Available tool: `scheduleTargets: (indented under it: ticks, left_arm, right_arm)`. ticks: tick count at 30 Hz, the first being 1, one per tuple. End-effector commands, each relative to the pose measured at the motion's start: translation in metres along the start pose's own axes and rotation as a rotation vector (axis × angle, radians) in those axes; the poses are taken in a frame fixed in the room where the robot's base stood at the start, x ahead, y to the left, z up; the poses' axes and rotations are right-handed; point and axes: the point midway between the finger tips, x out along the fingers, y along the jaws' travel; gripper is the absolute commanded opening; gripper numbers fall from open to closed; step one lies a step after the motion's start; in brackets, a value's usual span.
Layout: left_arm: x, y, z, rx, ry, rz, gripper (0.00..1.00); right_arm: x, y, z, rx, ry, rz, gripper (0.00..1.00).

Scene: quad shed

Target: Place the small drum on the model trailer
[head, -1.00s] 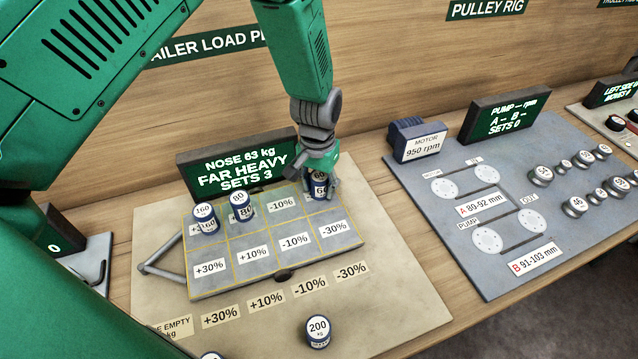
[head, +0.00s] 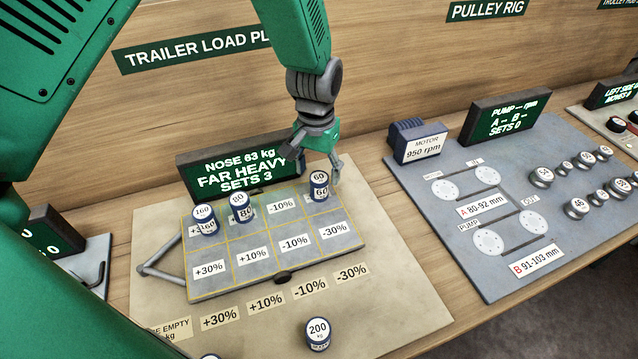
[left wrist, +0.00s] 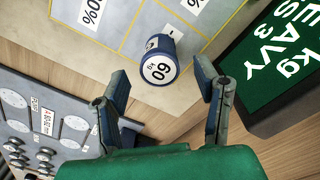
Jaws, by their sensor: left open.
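The small drum (head: 319,186), blue and white and marked 60, stands upright on the far right cell of the model trailer (head: 240,270). It also shows in the left wrist view (left wrist: 159,70), just beyond the fingertips. My left gripper (head: 320,162) is open and empty above and slightly behind the drum, apart from it; it also shows in the left wrist view (left wrist: 163,85). Drums marked 160 (head: 204,219) and 80 (head: 241,207) stand on the far left cells of the trailer. My right gripper is not in view.
A drum marked 200 (head: 318,333) stands on the board in front of the trailer. A display (head: 238,163) reading NOSE 63 kg, FAR HEAVY, SETS 3 stands behind it. The pulley panel (head: 440,240) is on the right. The near trailer cells are bare.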

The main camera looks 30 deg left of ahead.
Motion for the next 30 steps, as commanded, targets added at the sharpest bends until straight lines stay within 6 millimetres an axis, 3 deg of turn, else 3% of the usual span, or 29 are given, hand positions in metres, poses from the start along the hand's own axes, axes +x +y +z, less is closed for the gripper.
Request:
scheduleTargets:
  ticks: [6, 12, 30]
  left_arm:
    - [-0.044, -0.001, -0.001, 0.000, 0.002, 0.001, 0.56]
    - [-0.064, 0.000, -0.001, 0.000, 0.000, 0.000, 0.56]
    - [-0.067, 0.000, -0.001, 0.000, -0.001, 0.000, 0.56]
  right_arm:
    - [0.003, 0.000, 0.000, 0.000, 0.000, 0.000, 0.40]
    - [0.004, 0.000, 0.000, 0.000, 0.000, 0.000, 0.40]
    - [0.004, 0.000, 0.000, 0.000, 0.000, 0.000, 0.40]
